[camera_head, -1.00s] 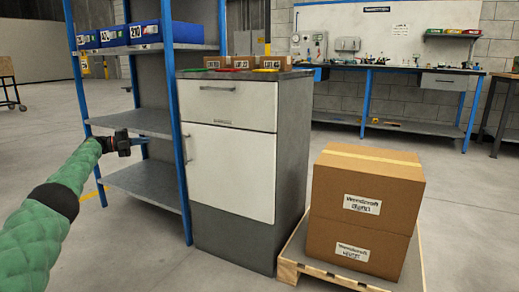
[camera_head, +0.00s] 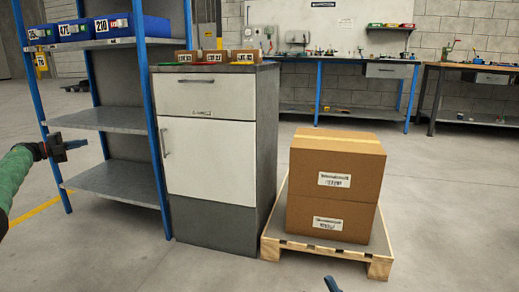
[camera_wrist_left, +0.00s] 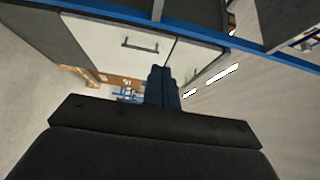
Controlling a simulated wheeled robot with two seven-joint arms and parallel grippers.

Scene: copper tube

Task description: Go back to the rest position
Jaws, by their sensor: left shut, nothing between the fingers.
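My left gripper (camera_head: 82,145) is at the left of the head view, in front of the blue shelf rack. Its fingers point right and are closed together with nothing between them. In the left wrist view the dark blue fingers (camera_wrist_left: 163,88) show side by side, in front of the white cabinet (camera_wrist_left: 125,42). A small dark blue tip (camera_head: 332,285) at the bottom edge of the head view looks like my right gripper; most of it is out of frame.
The blue shelf rack (camera_head: 105,118) and white-fronted cabinet (camera_head: 209,160) stand ahead. Two stacked cardboard boxes (camera_head: 333,188) sit on a wooden pallet (camera_head: 380,262) to the right. A workbench (camera_head: 345,62) runs along the back wall. The floor at far right is clear.

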